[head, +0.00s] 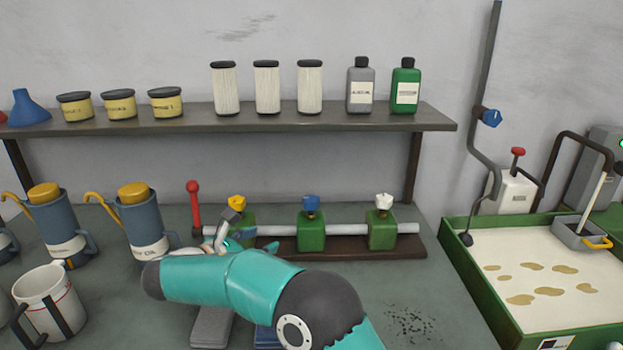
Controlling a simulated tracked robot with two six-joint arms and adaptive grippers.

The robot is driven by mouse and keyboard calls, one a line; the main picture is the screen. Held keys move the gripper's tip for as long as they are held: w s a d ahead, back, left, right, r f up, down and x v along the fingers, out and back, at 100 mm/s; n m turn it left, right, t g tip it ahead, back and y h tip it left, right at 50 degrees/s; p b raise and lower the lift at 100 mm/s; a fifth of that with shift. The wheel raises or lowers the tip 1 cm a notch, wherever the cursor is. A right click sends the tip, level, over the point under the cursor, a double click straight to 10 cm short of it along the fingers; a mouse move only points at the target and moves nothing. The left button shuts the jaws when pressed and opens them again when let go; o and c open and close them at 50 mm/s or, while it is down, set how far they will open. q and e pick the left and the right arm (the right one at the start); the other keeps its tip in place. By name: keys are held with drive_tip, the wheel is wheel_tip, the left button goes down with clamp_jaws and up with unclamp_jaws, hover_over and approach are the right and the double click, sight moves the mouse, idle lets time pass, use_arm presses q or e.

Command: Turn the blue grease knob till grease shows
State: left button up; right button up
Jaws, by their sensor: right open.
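A blue knob (311,203) sits on top of the middle green valve block (312,233) on a grey pipe. A second blue knob (491,118) is on the bent wall pipe at the right; I cannot tell from the picture alone which is the grease knob. My right gripper (225,228) is open beside the left valve block, close to its yellow knob (237,202) and left of the middle blue knob. My arm partly hides the left block. I cannot tell whether the gripper touches the yellow knob. I do not make out my left gripper.
A white knob (384,201) tops the right block, and a red lever (194,204) stands at the left. Blue oil cans (146,230) and a white mug (47,302) stand left. A green-rimmed tray (470,290) is at right. A shelf (300,118) hangs above.

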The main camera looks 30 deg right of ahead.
sight(316, 201)
use_arm(q)
drive_tip(key=r+p, duration=0.2)
drive_tip(key=r, duration=0.1)
drive_tip(key=r+p, duration=0.2)
drive_tip(key=r, duration=0.1)
drive_tip(key=shift+s+a+p, duration=0.15)
drive_tip(key=shift+a+p, duration=0.05)
drive_tip(key=shift+p, duration=0.1)
use_arm(e)
drive_tip(key=w+d+h, duration=0.1)
drive_tip(key=d, duration=0.5)
drive_tip(key=w+d+r+g+h, duration=0.1)
drive_tip(key=d, duration=0.4)
drive_tip(key=w+d+r+h, duration=0.1)
drive_tip(key=w+d+h, duration=0.1)
drive_tip(key=d, duration=0.4)
drive_tip(key=shift+w+d+r, duration=0.1)
drive_tip(key=shift+d+r, duration=0.05)
drive_tip(key=shift+d, duration=0.2)
drive_tip(key=shift+c, duration=0.2)
clamp_jaws()
